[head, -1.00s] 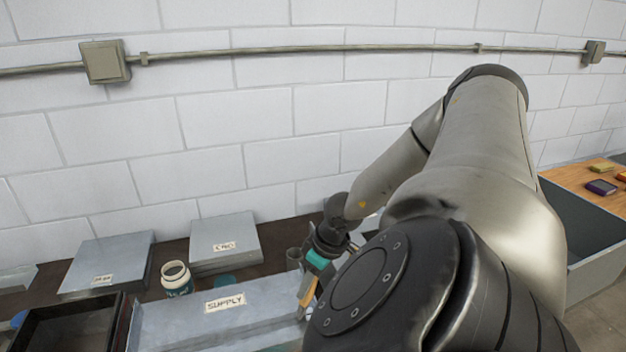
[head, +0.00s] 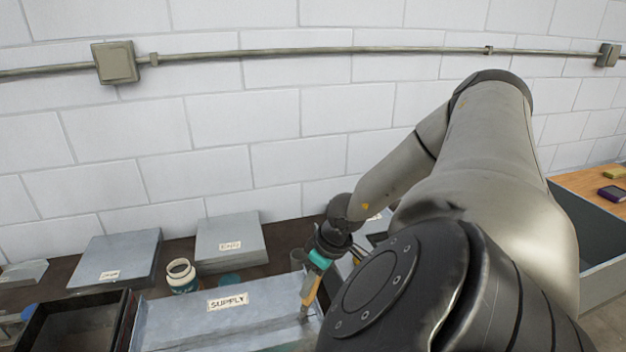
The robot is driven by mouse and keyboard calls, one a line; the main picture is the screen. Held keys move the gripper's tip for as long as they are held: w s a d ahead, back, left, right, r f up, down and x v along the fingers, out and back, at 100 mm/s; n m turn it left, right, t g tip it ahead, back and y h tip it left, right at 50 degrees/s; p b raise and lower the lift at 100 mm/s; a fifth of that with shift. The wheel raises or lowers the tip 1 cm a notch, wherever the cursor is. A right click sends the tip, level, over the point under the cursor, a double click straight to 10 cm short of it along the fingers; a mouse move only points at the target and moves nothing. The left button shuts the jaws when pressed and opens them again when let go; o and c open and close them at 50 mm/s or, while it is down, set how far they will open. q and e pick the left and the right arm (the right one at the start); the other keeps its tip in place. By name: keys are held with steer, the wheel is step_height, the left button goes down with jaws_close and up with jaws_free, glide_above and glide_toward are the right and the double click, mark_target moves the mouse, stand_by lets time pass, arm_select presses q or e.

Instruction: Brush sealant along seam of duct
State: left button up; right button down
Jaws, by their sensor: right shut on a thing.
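A grey metal duct (head: 190,325) with a "SUPPLY" label lies at the front of the bench. My right gripper (head: 318,262) is shut on a brush (head: 309,288) with a wooden handle. The brush points down, its tip close to the duct's right end; I cannot tell whether it touches. An open jar with a dark label (head: 181,277) stands behind the duct and may hold the sealant. The seam cannot be made out clearly. My right arm hides the area right of the brush. My left gripper is not in view.
Two grey labelled metal pieces lie at the back, one at left (head: 115,260) and one in the middle (head: 231,240). A black tray (head: 72,312) sits at the front left. A grey bin (head: 605,262) stands at right, by a wooden surface (head: 582,181).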

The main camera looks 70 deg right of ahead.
steer(key=shift+w+a+f+b, duration=0.15)
steer(key=shift+w+a+b, duration=0.55)
steer(key=shift+w+a, duration=0.25)
steer(key=shift+w+a+f+b, duration=0.2)
steer(key=shift+w+a+b, duration=0.5)
steer(key=shift+w+a, duration=0.35)
steer(key=shift+w+a+b, duration=0.3)
steer(key=shift+w+a, duration=0.8)
steer(key=shift+w, duration=0.1)
